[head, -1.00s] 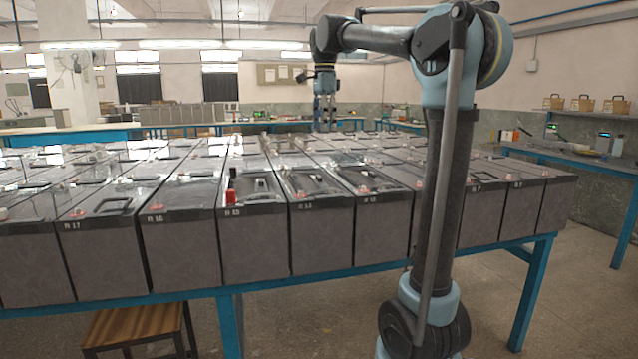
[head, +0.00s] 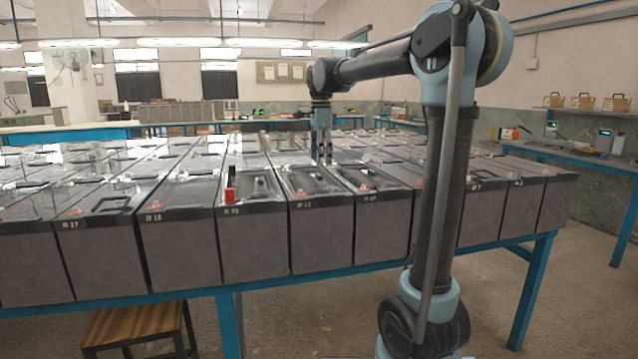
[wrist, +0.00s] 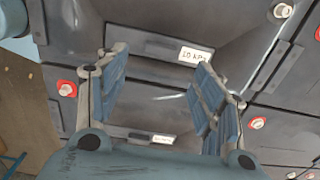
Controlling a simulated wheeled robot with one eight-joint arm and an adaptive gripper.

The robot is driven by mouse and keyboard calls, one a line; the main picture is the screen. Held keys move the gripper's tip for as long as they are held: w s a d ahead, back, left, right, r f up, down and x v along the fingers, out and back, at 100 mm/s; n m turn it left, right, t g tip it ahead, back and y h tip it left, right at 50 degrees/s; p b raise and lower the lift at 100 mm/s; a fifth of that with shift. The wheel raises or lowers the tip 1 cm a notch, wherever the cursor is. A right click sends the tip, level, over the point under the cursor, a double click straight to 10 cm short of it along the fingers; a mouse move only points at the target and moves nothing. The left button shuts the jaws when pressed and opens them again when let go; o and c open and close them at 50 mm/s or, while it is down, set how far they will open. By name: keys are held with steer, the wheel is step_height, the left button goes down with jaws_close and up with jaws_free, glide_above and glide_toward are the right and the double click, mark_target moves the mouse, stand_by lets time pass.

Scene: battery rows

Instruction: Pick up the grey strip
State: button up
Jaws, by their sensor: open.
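My gripper (head: 322,161) points down over the battery rows, a little behind the front row in the head view. In the wrist view its two blue-padded fingers (wrist: 160,65) are apart, with nothing held between them. A dark grey strip (wrist: 142,43) with a white label lies on a battery top just beyond the fingertips. A second, similar labelled strip (wrist: 126,131) shows lower between the fingers, partly hidden by my gripper. I cannot tell for sure which one is the grey strip. Neither strip can be made out in the head view.
Grey batteries stand tightly packed on a blue-framed table (head: 268,285). Red-ringed terminals (wrist: 66,88) rise from their tops. A red object (head: 230,189) stands on a front battery. A wooden stool (head: 138,322) is below the table. A side bench (head: 575,158) stands at right.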

mark_target(319, 174)
steer(key=shift+s+a+f, duration=0.1)
steer(key=shift+a+f, duration=0.05)
steer(key=shift+f, duration=1.2)
steer(key=shift+a+f, duration=0.15)
steer(key=shift+f, duration=1.2)
steer(key=c, duration=1)
